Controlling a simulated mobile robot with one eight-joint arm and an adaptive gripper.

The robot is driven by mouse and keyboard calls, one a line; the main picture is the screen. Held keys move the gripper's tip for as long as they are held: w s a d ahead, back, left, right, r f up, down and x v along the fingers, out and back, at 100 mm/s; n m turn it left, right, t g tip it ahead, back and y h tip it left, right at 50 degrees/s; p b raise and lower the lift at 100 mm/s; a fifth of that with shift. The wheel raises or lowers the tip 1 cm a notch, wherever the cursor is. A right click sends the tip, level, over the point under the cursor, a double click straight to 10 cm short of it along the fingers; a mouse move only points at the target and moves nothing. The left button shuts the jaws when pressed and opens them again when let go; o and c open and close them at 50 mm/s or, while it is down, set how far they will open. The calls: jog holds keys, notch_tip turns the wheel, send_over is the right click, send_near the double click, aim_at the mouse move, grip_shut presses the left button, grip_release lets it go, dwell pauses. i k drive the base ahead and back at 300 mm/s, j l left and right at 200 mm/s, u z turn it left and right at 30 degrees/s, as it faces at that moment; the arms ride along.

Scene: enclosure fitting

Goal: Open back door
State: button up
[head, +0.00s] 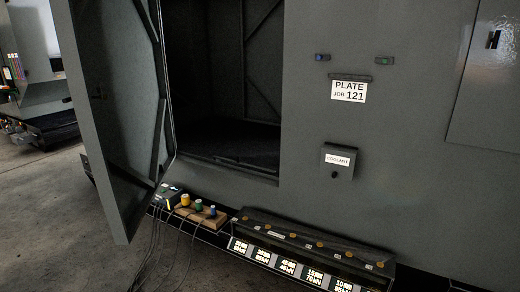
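A tall grey door (98,95) stands swung outward at the left of a grey enclosure (420,190). The dark opening (225,75) beside it shows an empty-looking interior with diagonal braces. A second flat panel (490,85) at the right edge lies flush and closed, with a small dark latch (493,40). I cannot tell which of the two is the back door. My gripper is not in view.
A ledge below holds a wooden block with coloured knobs (200,212) and a dark tray (310,240) above lit labels. Cables hang at the left. A coolant box (338,162) and a plate sign (349,91) are on the wall. Bare floor (45,200) lies at left.

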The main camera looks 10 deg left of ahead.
aim_at(128, 138)
jog(key=j+u, duration=0.25)
jog(key=j, duration=1.55)
jog(key=j+u, duration=0.2)
jog(key=j, duration=1.55)
